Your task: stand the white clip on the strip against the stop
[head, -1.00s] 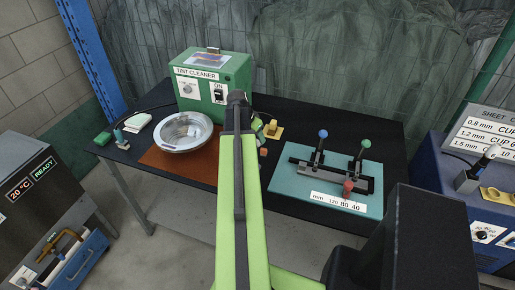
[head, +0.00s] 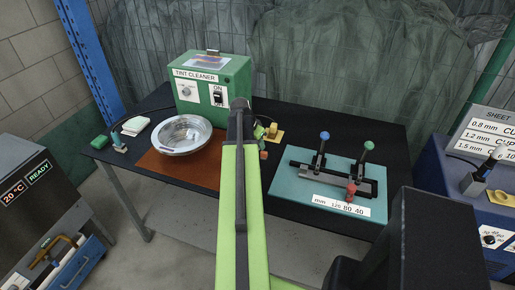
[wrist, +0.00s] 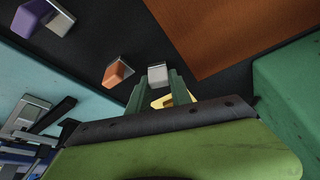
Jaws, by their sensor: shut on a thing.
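My gripper (wrist: 168,88) points away from the wrist camera, and its green fingers are shut on a small whitish-grey block, the white clip (wrist: 157,75). In the head view my arm hides most of the gripper and the clip. The teal fixture board (head: 290,190) is on the right of the table, to the right of my gripper. It carries a dark metal strip (head: 345,184), a blue-knobbed post, a green-knobbed post, a red-knobbed part (head: 351,189) and a "mm 120 80 40" label. I cannot tell which part is the stop.
An orange clip (wrist: 114,74) and a purple clip (wrist: 34,17) lie on the black table. A yellow piece (head: 274,132) is right of the gripper. A metal bowl (head: 182,134) sits on the brown mat (head: 150,160). The green tint cleaner (head: 205,85) stands behind.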

